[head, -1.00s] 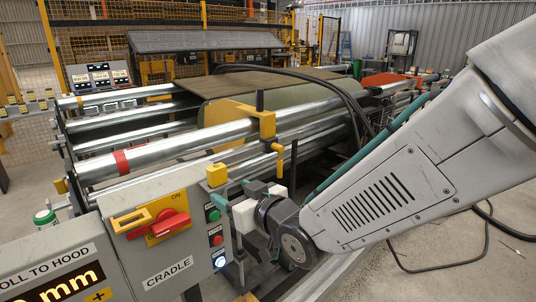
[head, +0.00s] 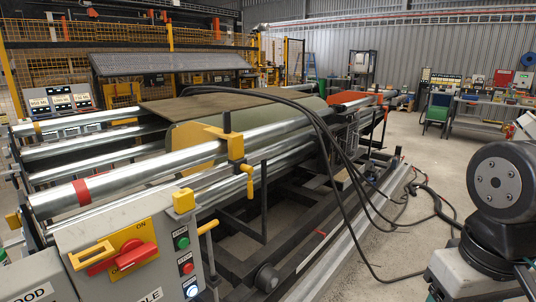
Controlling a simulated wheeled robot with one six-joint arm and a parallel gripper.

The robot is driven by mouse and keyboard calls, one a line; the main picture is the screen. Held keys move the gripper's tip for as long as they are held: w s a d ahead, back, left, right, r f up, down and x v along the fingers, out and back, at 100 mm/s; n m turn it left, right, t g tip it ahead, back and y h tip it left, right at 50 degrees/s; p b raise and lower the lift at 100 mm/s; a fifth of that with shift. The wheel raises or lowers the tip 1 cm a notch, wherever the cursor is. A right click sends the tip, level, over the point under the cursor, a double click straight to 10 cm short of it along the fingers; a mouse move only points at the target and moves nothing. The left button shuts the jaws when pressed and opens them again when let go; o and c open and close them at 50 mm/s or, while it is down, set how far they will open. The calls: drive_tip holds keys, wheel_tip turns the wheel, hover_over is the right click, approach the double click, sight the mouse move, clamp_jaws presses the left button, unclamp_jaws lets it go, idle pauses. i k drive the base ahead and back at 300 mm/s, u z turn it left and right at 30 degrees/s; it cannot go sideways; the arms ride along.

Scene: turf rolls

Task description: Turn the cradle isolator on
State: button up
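The cradle isolator is a red rotary handle (head: 128,256) on a yellow plate (head: 140,232) on the grey control box (head: 75,238) at lower left. ON is printed above the handle. The handle lies crosswise, roughly level with the box's top edge, not pointing up at ON. A yellow slotted hasp (head: 90,256) sits at its left. The CRADLE label (head: 148,297) is cut by the bottom edge. My arm's wrist end is at the lower right, far from the box. My gripper's fingertips do not show, and nothing touches the handle.
Green (head: 182,243) and red (head: 186,268) buttons sit right of the isolator, under a yellow block (head: 184,200). A yellow lever (head: 208,228) stands beside the box. The roller cradle (head: 130,175) fills the middle. Black hoses (head: 350,205) hang over its right side. Floor at right is open.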

sight(134, 250)
drive_tip(key=u, duration=2.95)
drive_tip(key=k, duration=0.65)
drive_tip(key=z, duration=1.3)
